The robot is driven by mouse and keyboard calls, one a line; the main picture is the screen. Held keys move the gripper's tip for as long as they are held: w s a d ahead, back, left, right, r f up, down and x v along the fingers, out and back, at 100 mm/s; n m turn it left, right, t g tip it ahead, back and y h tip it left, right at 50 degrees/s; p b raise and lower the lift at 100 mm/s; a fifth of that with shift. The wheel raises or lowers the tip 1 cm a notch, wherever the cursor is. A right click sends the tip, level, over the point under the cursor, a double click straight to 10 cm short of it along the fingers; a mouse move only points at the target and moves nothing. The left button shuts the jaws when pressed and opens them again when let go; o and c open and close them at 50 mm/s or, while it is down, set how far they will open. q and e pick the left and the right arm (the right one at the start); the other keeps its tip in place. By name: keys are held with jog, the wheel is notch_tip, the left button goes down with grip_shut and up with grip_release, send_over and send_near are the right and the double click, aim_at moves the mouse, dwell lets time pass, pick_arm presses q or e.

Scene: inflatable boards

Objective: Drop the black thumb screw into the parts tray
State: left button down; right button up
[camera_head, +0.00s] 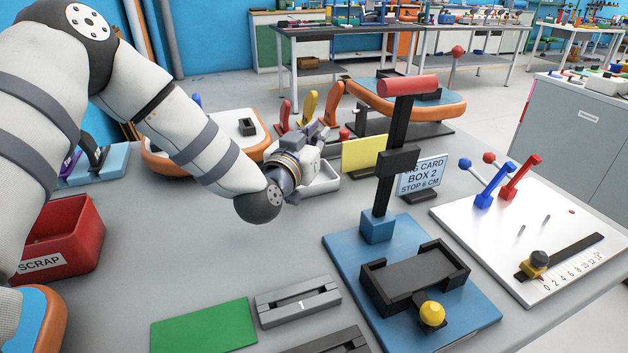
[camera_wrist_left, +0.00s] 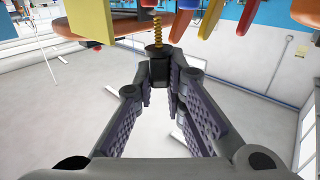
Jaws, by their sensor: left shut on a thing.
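The black thumb screw (camera_wrist_left: 158,68) shows in the left wrist view with its dark head between my fingertips and its brass threaded shank pointing up in the picture. My left gripper (camera_wrist_left: 160,88) is shut on it. My right gripper is in neither view.
A yellow card (camera_head: 364,153) and a lettered sign (camera_head: 424,174) stand right of the tray. A blue-based press (camera_head: 345,258) with a tall black post is nearer. A red scrap bin (camera_head: 75,238) is at left.

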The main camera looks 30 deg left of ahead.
pick_arm(q)
jog(key=shift+f, duration=0.45)
jog(key=shift+r, duration=0.2)
jog(key=c, duration=1.6)
grip_release()
jog(key=shift+o, duration=0.2)
jog(key=s+d, duration=0.1)
jog(key=s, duration=1.1)
